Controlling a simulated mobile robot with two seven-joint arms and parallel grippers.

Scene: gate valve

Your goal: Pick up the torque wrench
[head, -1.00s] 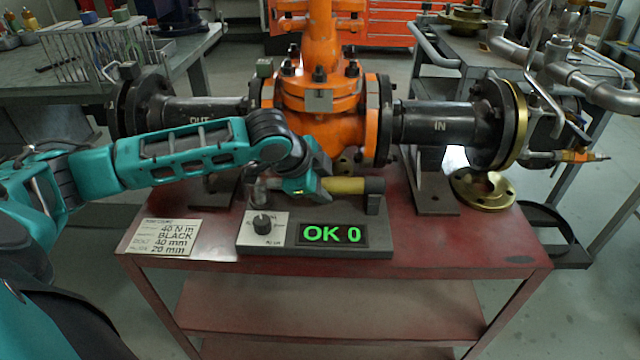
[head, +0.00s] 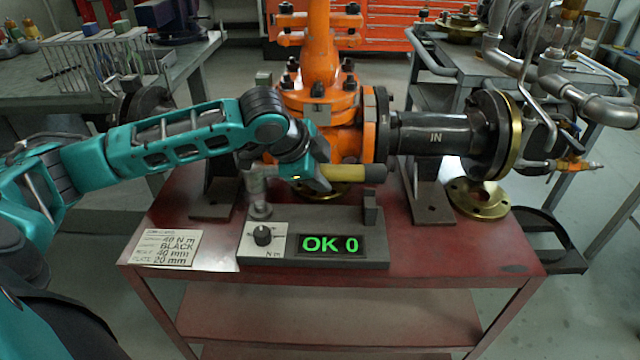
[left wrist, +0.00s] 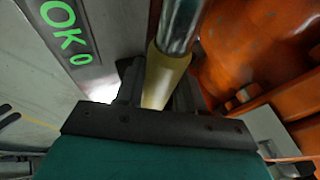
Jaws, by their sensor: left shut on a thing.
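The torque wrench (head: 345,173) has a yellow handle, a dark end and a metal shaft. It is held roughly level, a little above its grey stand (head: 290,218), in front of the orange valve. My left gripper (head: 318,180) is shut on the yellow handle. The left wrist view shows the handle (left wrist: 163,78) between my two dark fingers, with the bright shaft running away from them. In the head view, my arm and wrist hide part of the wrench. My right gripper is not in view.
The orange valve (head: 322,95) and dark IN pipe (head: 435,136) stand close behind. The table's front right is clear.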

